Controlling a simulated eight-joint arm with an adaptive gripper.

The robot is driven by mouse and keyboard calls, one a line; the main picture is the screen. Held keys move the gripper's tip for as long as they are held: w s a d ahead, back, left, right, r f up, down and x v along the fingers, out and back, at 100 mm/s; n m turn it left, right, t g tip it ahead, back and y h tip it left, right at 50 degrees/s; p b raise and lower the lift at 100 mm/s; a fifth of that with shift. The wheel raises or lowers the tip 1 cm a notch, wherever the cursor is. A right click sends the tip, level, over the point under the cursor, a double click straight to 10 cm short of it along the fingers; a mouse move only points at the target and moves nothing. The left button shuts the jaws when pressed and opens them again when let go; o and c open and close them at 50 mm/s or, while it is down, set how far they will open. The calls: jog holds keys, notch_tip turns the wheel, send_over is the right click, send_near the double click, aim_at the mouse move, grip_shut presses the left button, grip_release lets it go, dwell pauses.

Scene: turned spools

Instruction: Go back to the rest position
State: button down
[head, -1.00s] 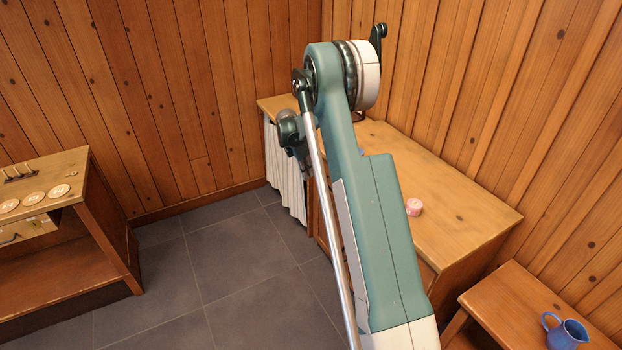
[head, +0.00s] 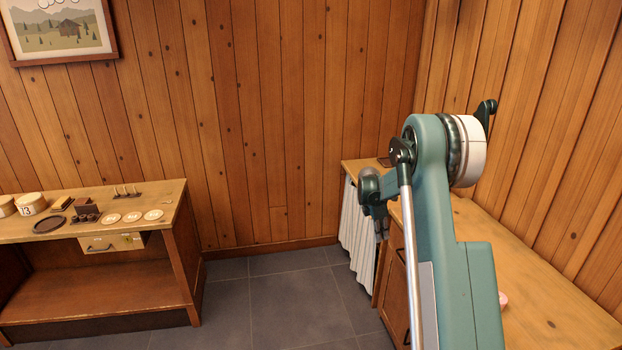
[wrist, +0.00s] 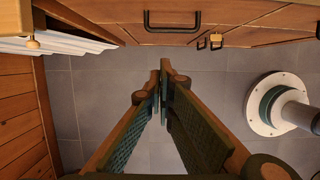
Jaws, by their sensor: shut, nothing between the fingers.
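My gripper shows from above in the wrist view (wrist: 161,78); its two fingers meet at the tips with nothing between them, over the grey tiled floor. In the head view my raised arm fills the right side, and my gripper (head: 382,228) hangs small and partly hidden behind the arm, in front of the counter's front. A small pink thing (head: 503,299) sits on the counter, mostly hidden by my arm.
The wooden counter (head: 550,290) runs along the right wall, with a white curtain (head: 357,225) and a black-handled drawer (wrist: 230,20) in its front. A wooden bench (head: 95,285) at left carries discs (head: 132,217) and tins (head: 32,203). Floor between (head: 275,300) is clear.

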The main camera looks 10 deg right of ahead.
jog(key=shift+r, duration=0.15)
jog(key=s+a+r+m+t+y, duration=0.15)
jog(key=s+a+r+m, duration=0.25)
jog(key=s+a+r, duration=0.6)
jog(key=s+a+r+m+t, duration=0.2)
jog(key=s+a+r+m, duration=0.35)
jog(key=s+r, duration=0.9)
jog(key=s+a+r+m+t, duration=0.1)
jog(key=s+a+r+m, duration=0.2)
jog(key=s, duration=0.4)
jog(key=s+a+r+m+t, duration=0.1)
jog(key=s+a+r, duration=0.1)
jog(key=s+a, duration=0.5)
jog(key=s+a+f+m+t+y, duration=0.1)
jog(key=s+a+f+m, duration=0.1)
jog(key=s, duration=0.5)
jog(key=s+a+f+m+y, duration=0.1)
jog(key=s+f+m, duration=0.1)
jog(key=s, duration=0.6)
jog(key=shift+a+t, duration=0.35)
